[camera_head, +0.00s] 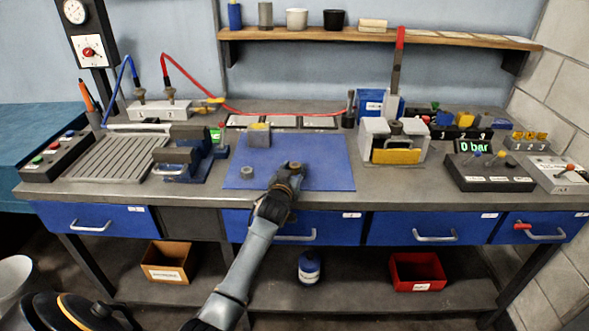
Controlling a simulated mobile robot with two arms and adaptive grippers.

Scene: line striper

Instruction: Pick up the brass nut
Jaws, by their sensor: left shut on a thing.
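My left gripper (293,172) reaches over the blue mat (330,172) from the near edge of the bench. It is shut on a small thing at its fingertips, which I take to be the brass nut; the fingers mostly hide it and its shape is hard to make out. A small grey round part (247,172) lies on the mat to the left of the gripper, apart from it. My right gripper is not in view.
A grey block with a yellowish top (259,135) stands at the mat's back left. A blue vise (187,155) is left of the mat. A grey fixture with a yellow front (394,143) stands to its right. The mat's right half is clear.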

